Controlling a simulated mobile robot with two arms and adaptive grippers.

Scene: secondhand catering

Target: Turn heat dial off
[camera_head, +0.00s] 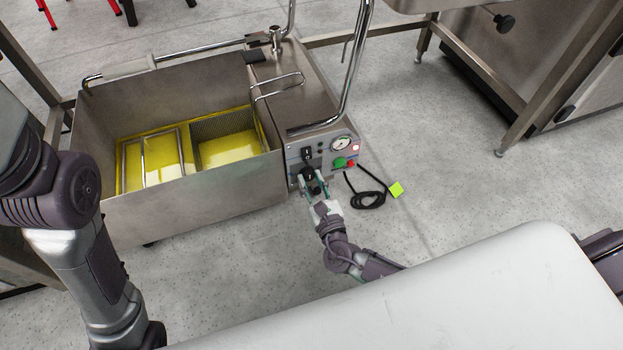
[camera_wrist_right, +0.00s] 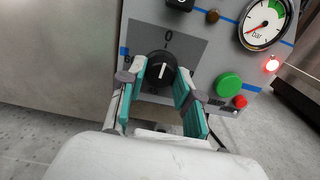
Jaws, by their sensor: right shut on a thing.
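The heat dial is a round black knob (camera_wrist_right: 160,70) with a white mark, on the grey control panel (camera_wrist_right: 205,50) of the fryer. In the right wrist view its mark points up, roughly toward the "0" printed above it. My right gripper (camera_wrist_right: 157,98) has its teal-padded fingers on either side of the knob and is shut on it. In the head view the right gripper (camera_head: 315,186) reaches the lower part of the panel and partly covers the knob. My left arm shows at the left, but its gripper is out of view.
A second black knob (camera_head: 307,155), a gauge (camera_head: 341,143), a lit red lamp (camera_head: 356,147) and a green button (camera_head: 339,162) sit nearby on the panel. The steel fryer tank (camera_head: 200,195) holds yellow oil. A black cable (camera_head: 370,200) lies coiled on the floor.

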